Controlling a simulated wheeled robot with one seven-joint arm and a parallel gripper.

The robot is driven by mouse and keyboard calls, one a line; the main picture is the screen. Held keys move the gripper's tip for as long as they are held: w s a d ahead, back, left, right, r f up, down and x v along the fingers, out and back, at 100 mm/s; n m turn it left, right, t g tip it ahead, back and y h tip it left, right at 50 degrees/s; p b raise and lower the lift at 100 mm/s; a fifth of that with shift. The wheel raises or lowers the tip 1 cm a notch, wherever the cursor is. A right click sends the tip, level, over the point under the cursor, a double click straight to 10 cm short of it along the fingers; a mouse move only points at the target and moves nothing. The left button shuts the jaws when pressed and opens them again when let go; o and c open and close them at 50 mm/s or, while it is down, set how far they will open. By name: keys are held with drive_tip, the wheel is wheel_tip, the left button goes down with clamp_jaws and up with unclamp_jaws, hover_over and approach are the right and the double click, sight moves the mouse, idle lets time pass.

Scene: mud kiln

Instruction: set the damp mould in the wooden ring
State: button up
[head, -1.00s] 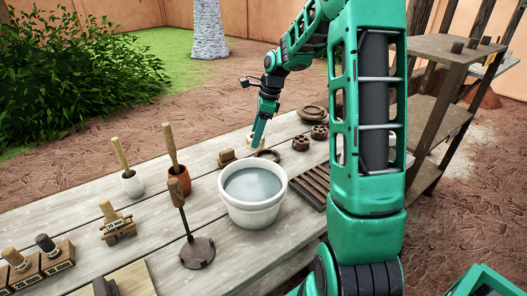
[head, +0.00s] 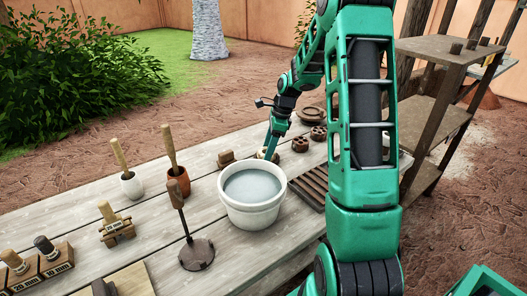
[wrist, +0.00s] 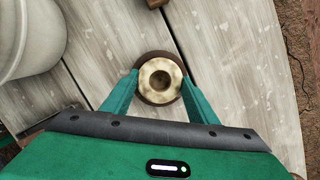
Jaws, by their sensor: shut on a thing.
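The damp mould (wrist: 160,81) is a pale, mottled round piece with a dark hole in its middle. My gripper (wrist: 162,84) is shut on it, one green finger on each side. The wooden ring (wrist: 155,54) shows as a dark brown rim around the mould in the wrist view, so the mould is over or in it. I cannot tell whether the mould is seated or still a little above. In the head view my gripper (head: 268,154) is low over the table behind the white bucket, which hides part of that area.
The white bucket (head: 252,214) of grey water stands close in front of my gripper. A small wooden block (head: 226,157) lies to its left. Dark round pieces (head: 300,144) and a slatted rack (head: 309,187) are to the right. A tamper (head: 197,252) stands in front.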

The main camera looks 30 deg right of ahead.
drive_tip(key=o, duration=1.3)
drive_tip(key=v, duration=1.1)
drive_tip(key=s+a+n+h, duration=0.1)
drive_tip(key=s+a+n, duration=0.2)
drive_tip(key=s+n, duration=0.3)
drive_tip(key=s+a+r+n+g, duration=0.1)
drive_tip(key=s+a+n, duration=0.2)
drive_tip(key=s, duration=1.4)
drive_tip(key=s+a+n+h, duration=0.1)
drive_tip(key=s+a+n, duration=0.2)
drive_tip(key=s+n, duration=0.6)
drive_tip(key=shift+s+a+r+g+h, duration=0.1)
drive_tip(key=shift+s+a+g+h, duration=0.1)
drive_tip(key=shift+s, duration=0.45)
drive_tip(key=shift+s+a+r+g+h, duration=0.1)
drive_tip(key=shift+s+a+g, duration=0.1)
drive_tip(key=shift+s, duration=0.45)
